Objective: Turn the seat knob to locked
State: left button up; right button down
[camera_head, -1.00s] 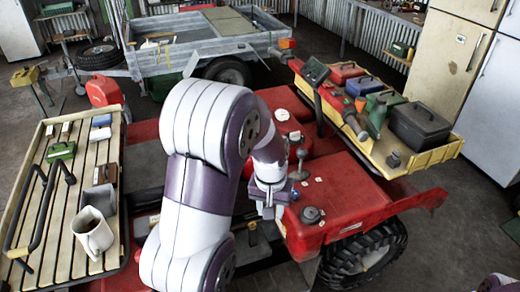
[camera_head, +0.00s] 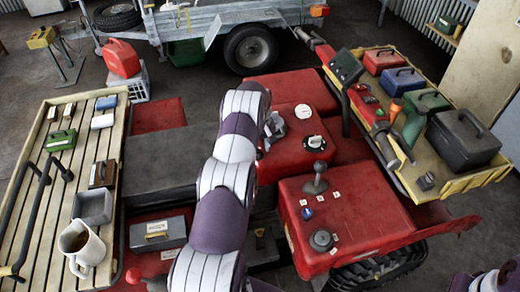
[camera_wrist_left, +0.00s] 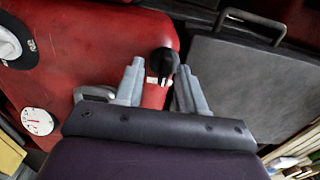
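The seat knob (camera_wrist_left: 165,62) is a small black knob with a white label beside it, on the red bodywork's edge next to the dark grey seat, in the left wrist view. My left gripper (camera_wrist_left: 158,82) is open and empty, its two grey fingers apart with the knob just beyond and between their tips; contact cannot be told. The arm hides the knob there.
A yellow-edged rack (camera_head: 485,178) holds toolboxes. A slatted rack (camera_head: 40,215) on the left holds a mug (camera_head: 83,247). A grey loop handle (camera_wrist_left: 95,93) is close to the left finger.

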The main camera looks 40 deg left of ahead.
pick_arm(q)
jog(key=shift+w+a+f, duration=0.15)
jog(key=shift+a+f, duration=0.05)
jog(key=shift+f, duration=0.4)
jog(key=shift+a+f, duration=0.2)
jog(key=shift+f, duration=0.05)
jog(key=shift+s+a, duration=0.15)
jog(key=shift+s, duration=0.15)
jog(key=shift+s+r, duration=0.15)
jog(key=shift+s, duration=0.05)
jog(key=shift+c, duration=0.6)
jog(key=shift+w+d, duration=0.1)
jog(key=shift+d, duration=0.1)
jog(key=c, duration=0.5)
jog(key=shift+w, duration=0.1)
grip_shut()
pick_arm(e)
jog(key=shift+s+a+r, duration=0.4)
jog(key=shift+a, duration=0.1)
pick_arm(q)
jog(key=shift+a, duration=0.1)
